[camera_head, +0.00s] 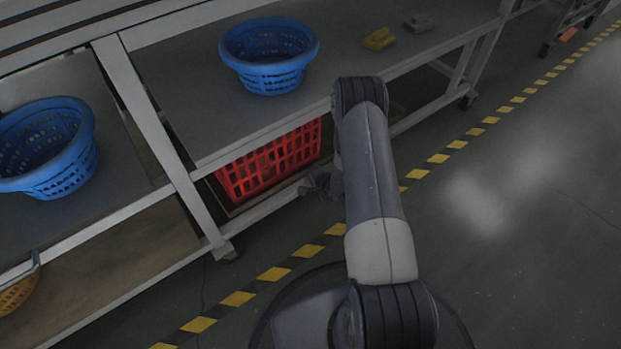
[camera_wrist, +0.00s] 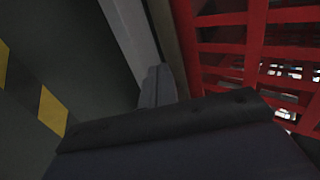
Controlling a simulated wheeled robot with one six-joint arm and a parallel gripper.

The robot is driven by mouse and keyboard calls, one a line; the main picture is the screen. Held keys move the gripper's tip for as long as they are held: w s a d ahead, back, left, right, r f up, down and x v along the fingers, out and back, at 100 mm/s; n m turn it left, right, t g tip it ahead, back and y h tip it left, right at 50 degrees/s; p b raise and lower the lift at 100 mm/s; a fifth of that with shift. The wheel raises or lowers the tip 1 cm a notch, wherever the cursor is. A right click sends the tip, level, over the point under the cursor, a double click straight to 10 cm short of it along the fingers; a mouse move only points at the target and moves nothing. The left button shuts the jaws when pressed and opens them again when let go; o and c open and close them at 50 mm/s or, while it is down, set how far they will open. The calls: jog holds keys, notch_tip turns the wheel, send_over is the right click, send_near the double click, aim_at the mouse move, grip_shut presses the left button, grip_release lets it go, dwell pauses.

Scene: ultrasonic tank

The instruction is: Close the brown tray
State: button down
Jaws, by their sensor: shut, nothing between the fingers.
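The brown tray (camera_head: 232,211) shows as a narrow brown edge under the red crate, low beneath the tabletop. Most of it is hidden by the crate, the tabletop and my arm. I cannot tell how far it is pulled out. The red crate (camera_head: 268,163) stands on it and also fills the right of the wrist view (camera_wrist: 255,40). My gripper (camera_head: 318,184) is shut and empty at the front rail, just right of the crate. In the wrist view my gripper (camera_wrist: 156,86) points along the pale rail beside the crate. I cannot tell whether it touches anything.
A blue basket (camera_head: 268,56) and small yellow (camera_head: 379,39) and grey (camera_head: 419,22) blocks stand on the tabletop (camera_head: 205,90). Another blue basket (camera_head: 47,147) stands at left. A white table leg (camera_head: 160,145) stands left of the crate. The floor at right is clear.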

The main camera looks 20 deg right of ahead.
jog(key=p+v, duration=0.4)
jog(key=v, duration=0.6)
jog(key=shift+s, duration=0.35)
jog(key=shift+d+f, duration=0.1)
